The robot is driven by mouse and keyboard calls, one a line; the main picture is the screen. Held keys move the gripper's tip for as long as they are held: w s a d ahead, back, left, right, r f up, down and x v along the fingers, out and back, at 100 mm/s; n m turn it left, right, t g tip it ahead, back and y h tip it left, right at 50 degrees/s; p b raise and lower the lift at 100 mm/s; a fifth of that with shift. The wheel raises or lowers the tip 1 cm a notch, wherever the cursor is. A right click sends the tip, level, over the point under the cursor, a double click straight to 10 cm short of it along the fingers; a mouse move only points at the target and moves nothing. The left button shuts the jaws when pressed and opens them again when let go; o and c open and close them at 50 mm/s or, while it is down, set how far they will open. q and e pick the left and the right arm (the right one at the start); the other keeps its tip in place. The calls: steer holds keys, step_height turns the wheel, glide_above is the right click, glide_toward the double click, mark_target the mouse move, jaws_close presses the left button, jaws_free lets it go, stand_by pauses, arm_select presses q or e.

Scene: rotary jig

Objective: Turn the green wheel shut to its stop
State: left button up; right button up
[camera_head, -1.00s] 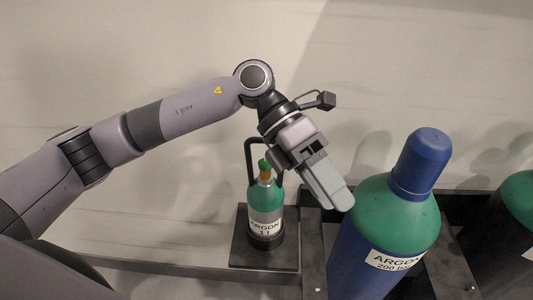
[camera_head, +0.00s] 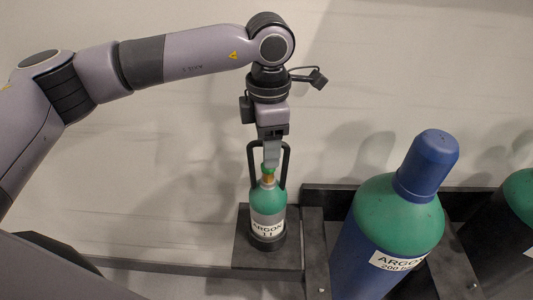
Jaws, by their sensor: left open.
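The green wheel (camera_head: 267,169) sits on the brass valve at the top of a small argon cylinder with a green shoulder (camera_head: 268,198). The cylinder stands upright in a black holder with a handle frame (camera_head: 287,160) around the valve. My left gripper (camera_head: 270,163) points down directly above the wheel, its fingertips at or just over it. The fingers partly hide the wheel, and I cannot tell whether they touch it. The left gripper is open. My right gripper is not in view.
A large blue and green argon cylinder (camera_head: 393,225) with a blue cap stands to the right in a dark rack. Another dark cylinder with a green top (camera_head: 515,225) is at the right edge. A pale wall is behind. The space left of the small cylinder is clear.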

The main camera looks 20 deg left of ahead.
arm_select(q)
steer(key=shift+f, duration=1.95)
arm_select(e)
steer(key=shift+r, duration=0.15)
arm_select(q)
jaws_close()
steer(key=shift+f+m+b, duration=0.15)
steer(key=shift+m+b, duration=0.45)
steer(key=shift+m, duration=0.3)
steer(key=shift+m+b, duration=0.3)
steer(key=shift+b, duration=0.1)
steer(key=shift+r, duration=0.25)
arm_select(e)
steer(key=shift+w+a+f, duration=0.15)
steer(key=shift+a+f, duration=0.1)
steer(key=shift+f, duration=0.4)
